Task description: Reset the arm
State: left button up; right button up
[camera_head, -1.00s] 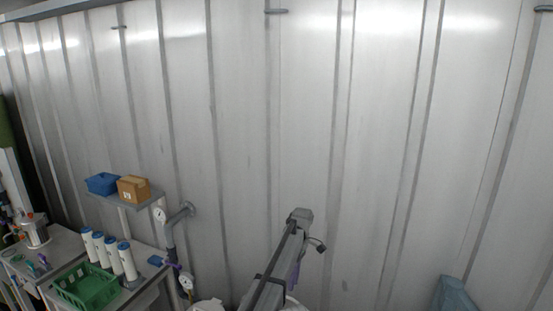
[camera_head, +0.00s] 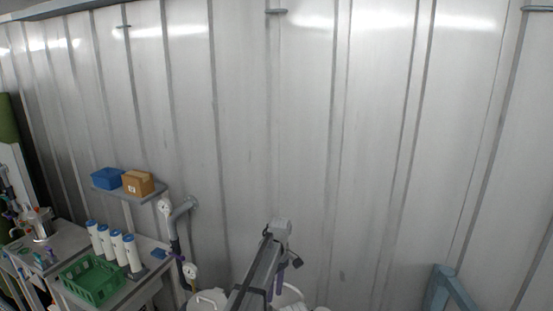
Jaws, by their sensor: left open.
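My left arm reaches up from the bottom middle of the head view as a grey link with a light grey end. My left gripper (camera_head: 296,261) shows small and dark beside that end, in front of the wall. It is open, and nothing is seen between its fingers, though they are too small to make out well. My right gripper is not in view.
At the left, a bench carries a green crate (camera_head: 97,299) and several white, blue-capped cylinders (camera_head: 131,254). A wall shelf holds a blue bin (camera_head: 106,179) and a cardboard box (camera_head: 138,183). Pipe and gauges (camera_head: 190,271) stand beside them. A blue-grey frame (camera_head: 440,285) is at lower right.

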pick_arm(q)
jog(key=s+a+m+t+h, duration=0.15)
jog(key=s+a+m, duration=0.35)
jog(key=s+a, duration=0.5)
jog(key=s+a+m+t+y, duration=0.15)
jog(key=s+a+m, duration=0.5)
jog(key=s, duration=0.75)
jog(key=s+d+f+m+b, duration=0.1)
jog(key=d+f+b, duration=0.4)
jog(key=f+b, duration=0.5)
jog(key=s+d+f+m+b, duration=0.2)
jog(key=d+f+b, duration=0.4)
jog(key=f+b, duration=0.5)
jog(key=shift+s+f+g, duration=0.3)
jog(key=shift+s+f, duration=0.1)
jog(key=shift+s, duration=0.15)
